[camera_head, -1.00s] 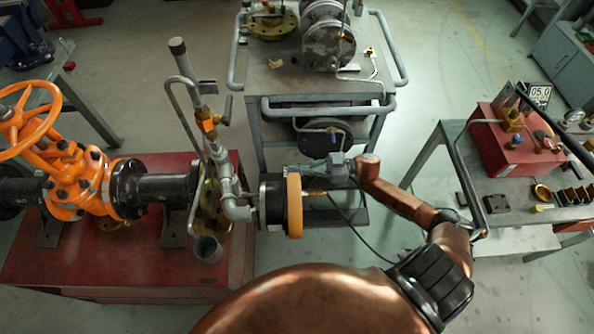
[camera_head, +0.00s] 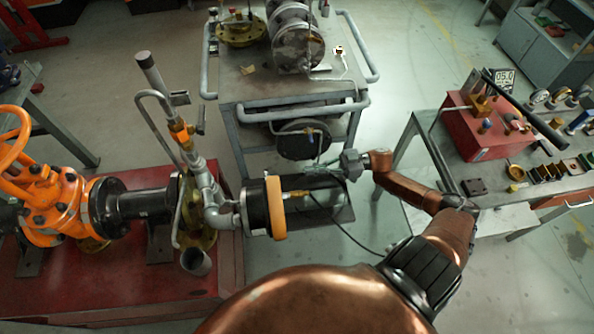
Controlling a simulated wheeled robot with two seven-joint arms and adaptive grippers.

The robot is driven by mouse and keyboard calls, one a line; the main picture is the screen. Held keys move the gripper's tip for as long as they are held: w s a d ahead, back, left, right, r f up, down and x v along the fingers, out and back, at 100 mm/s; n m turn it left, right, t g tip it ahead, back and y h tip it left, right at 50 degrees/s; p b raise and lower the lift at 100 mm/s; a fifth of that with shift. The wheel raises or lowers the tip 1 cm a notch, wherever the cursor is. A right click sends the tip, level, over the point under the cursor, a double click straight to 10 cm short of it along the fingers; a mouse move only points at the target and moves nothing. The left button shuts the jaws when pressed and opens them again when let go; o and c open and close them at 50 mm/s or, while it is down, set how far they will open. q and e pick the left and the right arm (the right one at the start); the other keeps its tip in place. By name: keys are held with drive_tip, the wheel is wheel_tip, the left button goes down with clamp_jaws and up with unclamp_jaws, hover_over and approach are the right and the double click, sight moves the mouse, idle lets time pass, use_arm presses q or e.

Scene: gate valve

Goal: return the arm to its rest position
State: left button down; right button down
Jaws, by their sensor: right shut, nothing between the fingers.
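My right gripper (camera_head: 318,170) is at the end of my copper-coloured arm, which comes in from the lower right. Its narrow fingers are shut with nothing between them and point left. They are a little right of the black flange with the orange ring (camera_head: 277,207), above and apart from it as far as I can tell. The orange gate valve (camera_head: 55,200) with its orange handwheel (camera_head: 12,160) is at the left, partly cut off by the picture's edge. My left gripper is not in view.
A red bench (camera_head: 110,282) carries the valve and grey upright pipes (camera_head: 165,95). A grey cart (camera_head: 250,90) with metal flanges stands behind. A table at the right holds a red box (camera_head: 480,135) and small parts. Floor between cart and right table is clear.

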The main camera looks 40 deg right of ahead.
drive_tip(key=shift+v, duration=0.85)
